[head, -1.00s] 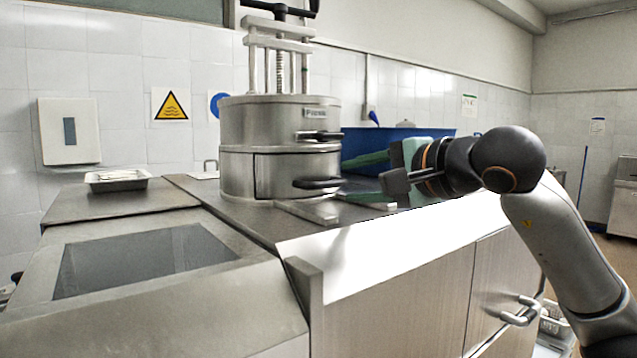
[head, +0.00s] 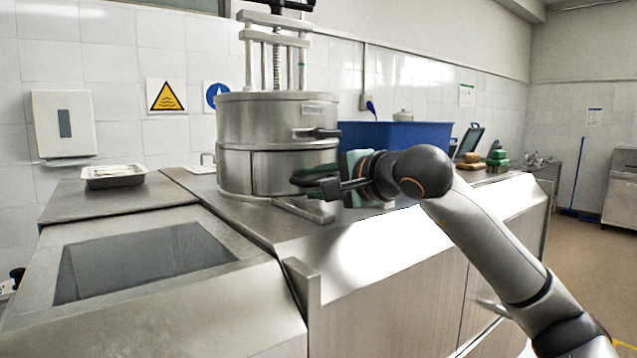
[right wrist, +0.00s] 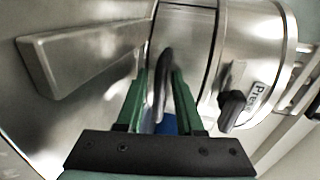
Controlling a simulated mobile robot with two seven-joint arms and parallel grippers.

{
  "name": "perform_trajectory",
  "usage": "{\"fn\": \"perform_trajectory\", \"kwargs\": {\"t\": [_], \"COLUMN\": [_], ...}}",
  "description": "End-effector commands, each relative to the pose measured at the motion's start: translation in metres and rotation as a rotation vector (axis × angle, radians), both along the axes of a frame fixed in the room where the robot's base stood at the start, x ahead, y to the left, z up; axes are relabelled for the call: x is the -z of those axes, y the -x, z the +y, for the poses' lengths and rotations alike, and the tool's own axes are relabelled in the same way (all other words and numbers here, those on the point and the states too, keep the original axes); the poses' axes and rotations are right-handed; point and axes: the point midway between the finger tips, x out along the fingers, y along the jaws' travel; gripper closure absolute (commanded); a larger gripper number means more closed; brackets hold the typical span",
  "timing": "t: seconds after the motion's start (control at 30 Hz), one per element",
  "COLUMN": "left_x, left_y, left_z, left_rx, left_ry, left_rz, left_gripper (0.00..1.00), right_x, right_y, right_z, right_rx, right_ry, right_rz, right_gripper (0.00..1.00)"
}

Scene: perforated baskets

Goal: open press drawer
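The metal press (head: 275,125) is a round steel body with a screw frame on top, standing on the counter. Its lower drawer (head: 235,172) appears flush with the body. The drawer's dark handle (head: 304,180) is at the front right; it also shows in the right wrist view (right wrist: 163,75). My right gripper (head: 328,186) is at this handle. In the right wrist view its green fingers (right wrist: 157,102) are apart, one on each side of the handle, with gaps visible. An upper black handle (head: 322,133) sits above. My left gripper is not in view.
A blue bin (head: 400,138) stands on the counter behind my right arm. A metal tray (head: 114,176) lies at the left, near a sunken basin (head: 140,262). A metal bar (head: 303,208) lies at the press's foot, under my gripper.

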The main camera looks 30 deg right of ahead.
Motion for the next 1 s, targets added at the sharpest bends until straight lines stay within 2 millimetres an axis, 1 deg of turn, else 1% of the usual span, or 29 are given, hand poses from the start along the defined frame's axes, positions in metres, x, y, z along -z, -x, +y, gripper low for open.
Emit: {"fn": "perform_trajectory", "kwargs": {"t": [0.03, 0.3, 1.0], "left_x": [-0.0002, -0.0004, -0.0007], "left_y": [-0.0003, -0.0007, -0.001], "left_z": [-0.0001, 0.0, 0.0], "left_rx": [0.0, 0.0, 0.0], "left_ry": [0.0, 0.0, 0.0], "left_rz": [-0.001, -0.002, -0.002], "left_gripper": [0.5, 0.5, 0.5], "right_x": [-0.0001, -0.0003, -0.0002], "right_y": [0.0002, 0.0003, 0.0005], "right_z": [0.0, -0.0001, -0.0001], "right_rx": [0.0, 0.0, 0.0], "right_ry": [0.0, 0.0, 0.0], "right_rz": [0.0, 0.0, 0.0], "right_gripper": [0.71, 1.0, 1.0]}}
